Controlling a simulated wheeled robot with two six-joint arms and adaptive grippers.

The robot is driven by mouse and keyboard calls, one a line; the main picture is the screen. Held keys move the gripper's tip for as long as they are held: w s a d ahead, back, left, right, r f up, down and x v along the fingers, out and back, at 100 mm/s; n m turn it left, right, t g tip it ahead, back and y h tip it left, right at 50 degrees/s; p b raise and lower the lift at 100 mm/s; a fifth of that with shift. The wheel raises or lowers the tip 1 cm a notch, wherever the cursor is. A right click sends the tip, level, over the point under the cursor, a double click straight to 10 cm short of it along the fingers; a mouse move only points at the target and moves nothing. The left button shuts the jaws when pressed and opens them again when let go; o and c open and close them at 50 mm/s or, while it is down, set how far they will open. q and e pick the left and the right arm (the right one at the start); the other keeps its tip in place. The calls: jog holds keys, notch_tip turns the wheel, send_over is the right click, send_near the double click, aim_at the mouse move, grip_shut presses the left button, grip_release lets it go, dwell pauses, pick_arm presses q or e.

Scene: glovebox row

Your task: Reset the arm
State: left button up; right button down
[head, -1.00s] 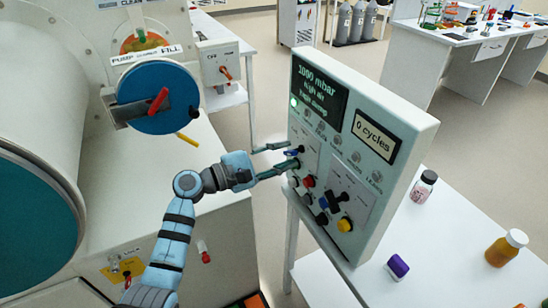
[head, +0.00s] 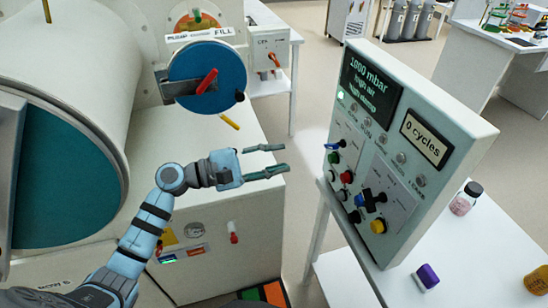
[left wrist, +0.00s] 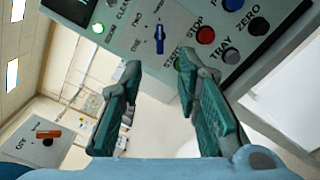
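My left gripper (head: 268,161) is in the middle of the head view, open and empty. It points at the control panel (head: 462,128) and stands apart from it, with floor visible between. In the left wrist view its two green fingers (left wrist: 157,90) are spread apart, with the panel's blue switch (left wrist: 159,40) beyond them and a red STOP button (left wrist: 205,35) to the right. My right gripper is not in either view.
A white chamber with a blue round door (head: 206,75) and red handle stands behind the arm. A purple-capped item (head: 427,276), a pink bottle (head: 466,198) and an amber bottle (head: 538,280) stand on the right table. Clear floor lies between chamber and panel.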

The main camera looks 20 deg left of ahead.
pick_arm(q)
jog(key=s+d+f+m+g+y, duration=0.15)
jog(key=s+f+m+y, duration=0.3)
jog(key=s+f, duration=0.45)
jog(key=s+d+f+m+g+y, duration=0.1)
jog(key=s+f+m+g+y, duration=0.2)
jog(key=s+f+m, duration=0.5)
jog(key=s+a+f+m+g+y, duration=0.1)
jog(key=s+a+f+y, duration=0.25)
jog(key=s+a, duration=0.2)
jog(key=s+a+f+m+g+y, duration=0.2)
jog(key=s+a+y, duration=0.3)
jog(key=s, duration=0.1)
notch_tip(320, 180, down, 18)
jog(key=a, duration=0.2)
jog(key=s+f+n+g, duration=0.1)
jog(key=s+f+g, duration=0.1)
jog(key=s+f, duration=1.2)
jog(key=shift+s+a+f+h, duration=0.25)
jog(key=shift+s+f+h, duration=0.05)
jog(key=shift+s, duration=0.5)
